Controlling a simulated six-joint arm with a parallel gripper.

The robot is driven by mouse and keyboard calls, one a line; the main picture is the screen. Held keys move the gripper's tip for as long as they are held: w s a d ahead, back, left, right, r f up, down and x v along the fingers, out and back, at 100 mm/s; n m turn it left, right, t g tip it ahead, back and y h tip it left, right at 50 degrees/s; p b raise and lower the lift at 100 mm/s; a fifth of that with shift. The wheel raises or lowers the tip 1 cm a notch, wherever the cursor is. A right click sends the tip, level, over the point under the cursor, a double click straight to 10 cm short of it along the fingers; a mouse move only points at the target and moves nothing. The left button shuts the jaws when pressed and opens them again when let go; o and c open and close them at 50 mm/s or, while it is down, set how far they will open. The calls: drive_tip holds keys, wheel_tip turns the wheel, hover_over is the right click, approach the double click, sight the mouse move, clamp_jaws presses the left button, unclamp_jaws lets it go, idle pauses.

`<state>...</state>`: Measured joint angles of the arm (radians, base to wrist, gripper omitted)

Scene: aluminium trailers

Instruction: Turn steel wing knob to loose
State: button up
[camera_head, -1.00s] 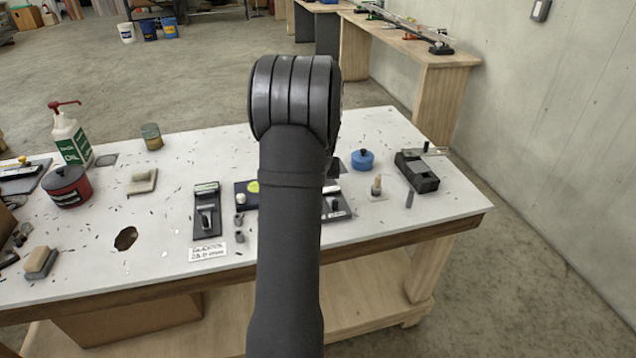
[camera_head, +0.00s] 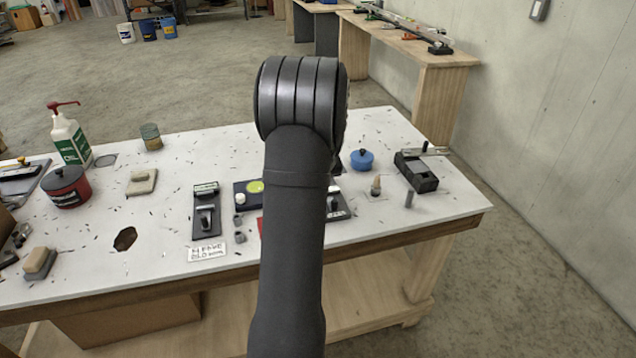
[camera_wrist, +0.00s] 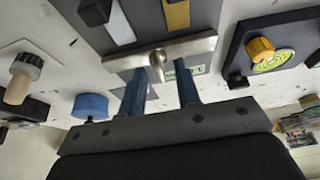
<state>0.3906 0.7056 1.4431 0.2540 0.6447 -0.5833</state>
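The steel wing knob (camera_wrist: 158,56) shows in the wrist view as a silver crossbar with a round hub, on a grey plate (camera_wrist: 225,14). Nothing is visibly held; I cannot tell whether the fingertips touch the bar. In the head view my arm hides the gripper and the knob; only an edge of a dark plate (camera_head: 341,207) shows beside the arm.
In the wrist view a yellow knob on a dark panel (camera_wrist: 284,60) is at right, a blue pot (camera_wrist: 90,106) at left. The white table (camera_head: 170,262) also holds a dark T-handle plate (camera_head: 207,226), an oil bottle (camera_head: 70,140) and a black clamp block (camera_head: 416,176).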

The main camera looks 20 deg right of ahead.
drive_tip(key=v, duration=1.7)
drive_tip(key=shift+s+r, duration=0.15)
drive_tip(key=x, duration=1.7)
